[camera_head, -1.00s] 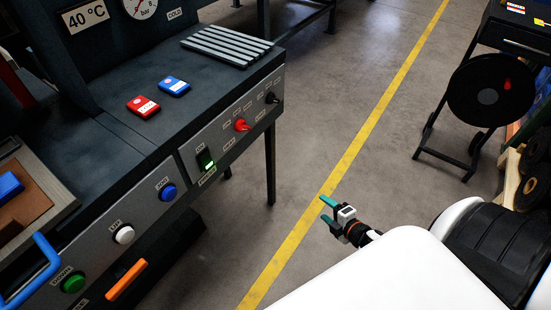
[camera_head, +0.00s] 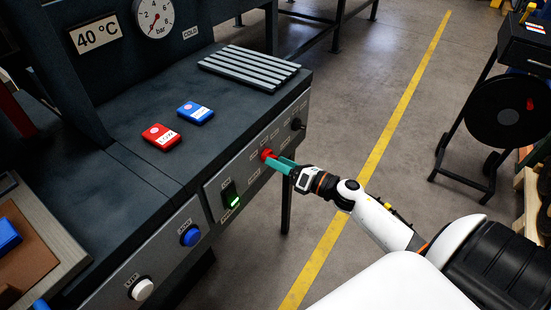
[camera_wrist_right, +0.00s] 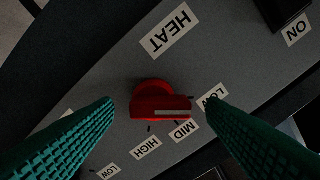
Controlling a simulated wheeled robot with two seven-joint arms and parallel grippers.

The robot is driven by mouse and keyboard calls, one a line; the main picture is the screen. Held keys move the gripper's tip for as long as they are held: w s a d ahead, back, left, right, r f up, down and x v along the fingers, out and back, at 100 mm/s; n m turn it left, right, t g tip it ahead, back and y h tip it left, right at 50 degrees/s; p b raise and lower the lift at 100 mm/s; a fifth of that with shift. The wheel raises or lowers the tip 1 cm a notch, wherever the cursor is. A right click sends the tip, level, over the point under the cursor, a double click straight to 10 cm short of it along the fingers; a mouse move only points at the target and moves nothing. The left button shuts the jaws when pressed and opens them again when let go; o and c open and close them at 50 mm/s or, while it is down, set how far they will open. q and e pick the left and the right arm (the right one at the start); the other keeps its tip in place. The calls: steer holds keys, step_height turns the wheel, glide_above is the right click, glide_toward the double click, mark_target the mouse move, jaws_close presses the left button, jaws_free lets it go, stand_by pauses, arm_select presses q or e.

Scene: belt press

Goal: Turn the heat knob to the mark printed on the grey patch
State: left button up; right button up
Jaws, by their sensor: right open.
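The red heat knob (camera_head: 267,155) is on the grey front panel (camera_head: 252,170) of the press. In the right wrist view the knob (camera_wrist_right: 160,98) carries a white pointer line aimed right, toward the side of the LOW label (camera_wrist_right: 212,97). The MID label (camera_wrist_right: 183,131) and HIGH label (camera_wrist_right: 147,147) lie below it, and the HEAT label (camera_wrist_right: 170,30) above. My right gripper (camera_head: 280,162) is at the knob. Its teal fingers (camera_wrist_right: 160,102) are open on either side of the knob, with gaps visible. I cannot make out a separate grey patch. My left gripper is not in view.
A black knob (camera_head: 296,124) is right of the heat knob. A lit green switch (camera_head: 230,195), blue button (camera_head: 190,236) and white button (camera_head: 141,289) are to its left.

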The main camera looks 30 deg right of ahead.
mark_target(267, 152)
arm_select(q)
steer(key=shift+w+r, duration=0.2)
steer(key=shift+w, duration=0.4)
arm_select(e)
steer(key=shift+x, duration=1.05)
steer(key=c, duration=1)
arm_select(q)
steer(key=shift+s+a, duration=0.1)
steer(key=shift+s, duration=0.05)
arm_select(e)
steer(key=shift+o, duration=0.2)
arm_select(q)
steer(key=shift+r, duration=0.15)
arm_select(e)
steer(key=shift+m, duration=0.3)
steer(key=m, duration=0.1)
steer(key=m+p, duration=0.2)
steer(key=m, duration=0.1)
steer(key=shift+d+r, duration=0.1)
steer(key=shift+r, duration=0.15)
arm_select(q)
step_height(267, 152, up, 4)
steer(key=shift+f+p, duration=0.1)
steer(key=shift+p, duration=1.1)
arm_select(e)
steer(key=m, duration=0.5)
steer(key=shift+w+d, duration=0.1)
steer(key=shift+m, duration=0.3)
